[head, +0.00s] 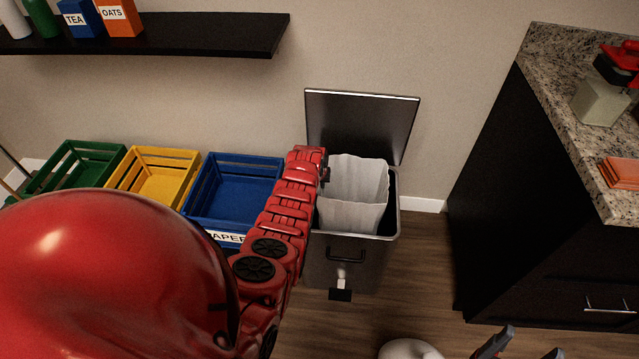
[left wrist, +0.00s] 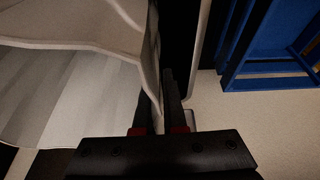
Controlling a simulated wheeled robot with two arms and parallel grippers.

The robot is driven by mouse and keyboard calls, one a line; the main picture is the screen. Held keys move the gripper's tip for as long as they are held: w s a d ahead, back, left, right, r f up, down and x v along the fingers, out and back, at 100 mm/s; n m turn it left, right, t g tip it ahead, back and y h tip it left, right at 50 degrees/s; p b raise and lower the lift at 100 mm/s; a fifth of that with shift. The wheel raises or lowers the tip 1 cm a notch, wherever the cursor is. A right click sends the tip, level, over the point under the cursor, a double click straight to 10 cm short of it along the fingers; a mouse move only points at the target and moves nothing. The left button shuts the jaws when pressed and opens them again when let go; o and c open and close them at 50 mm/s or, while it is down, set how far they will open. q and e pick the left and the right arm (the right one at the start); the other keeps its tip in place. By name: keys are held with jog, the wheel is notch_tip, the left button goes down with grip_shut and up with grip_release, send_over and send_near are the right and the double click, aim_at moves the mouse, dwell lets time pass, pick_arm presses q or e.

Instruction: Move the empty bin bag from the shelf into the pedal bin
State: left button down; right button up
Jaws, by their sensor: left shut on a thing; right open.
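The bin bag (head: 352,215), pale and translucent with its mouth open, stands upright in the opening of the dark pedal bin (head: 350,255). Its upper part shows above the bin rim; its lower part is hidden. The bin lid (head: 362,125) is raised against the wall. My left gripper (head: 325,171) is at the bag's upper left edge, shut on its wall. In the left wrist view, the bag (left wrist: 75,95) fills the left side and its edge runs between the fingers (left wrist: 164,105). My right gripper (head: 525,346) is open and empty at the bottom edge.
Blue (head: 235,190), yellow (head: 155,180) and green (head: 75,165) crates stand left of the bin. A black shelf (head: 190,36) holds boxes and bottles. A dark cabinet with a granite counter (head: 560,95) stands right. Floor between bin and cabinet is clear. A white rounded object (head: 410,349) shows below.

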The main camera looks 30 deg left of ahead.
pick_arm(q)
jog(key=shift+w+a+f+b, duration=0.1)
jog(key=shift+f+b, duration=1.15)
jog(key=shift+f, duration=0.25)
jog(key=shift+w+f+b, duration=0.1)
jog(key=shift+f+b, duration=1.15)
jog(key=shift+f, duration=0.25)
jog(key=shift+c, duration=0.6)
grip_release()
jog(key=shift+r, duration=0.1)
notch_tip(320, 180, up, 10)
jog(key=p, duration=0.8)
